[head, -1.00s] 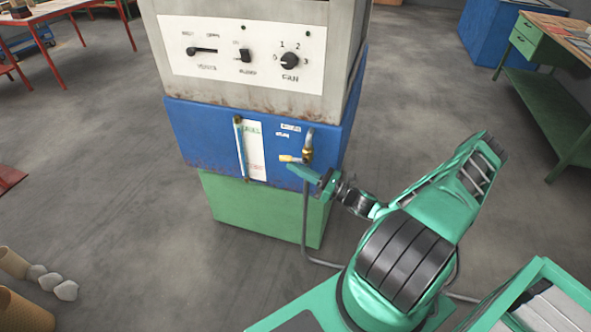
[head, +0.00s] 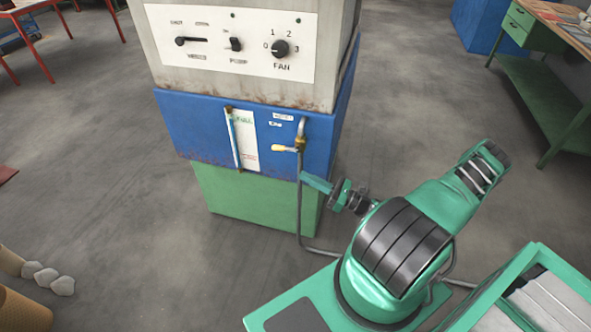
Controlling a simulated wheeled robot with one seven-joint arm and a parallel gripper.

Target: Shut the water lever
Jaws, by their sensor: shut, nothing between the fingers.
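The water lever (head: 284,148) is a small lever with a pale yellow handle on a brass valve (head: 300,143). The valve sits on a grey pipe on the front of the blue cabinet section (head: 186,127). The handle points left, roughly level, across the pipe. My gripper (head: 304,176) is shut and empty, with green fingers pointing left toward the pipe. It is below and slightly right of the lever, apart from the handle. Whether the fingers touch the pipe or cabinet cannot be told.
A gauge tube with a white scale (head: 247,140) is left of the lever. Above is a grey panel with switches and a fan knob (head: 280,48). The pipe (head: 299,205) runs down past the green base (head: 245,197) to the floor. A green workbench (head: 545,85) stands at right.

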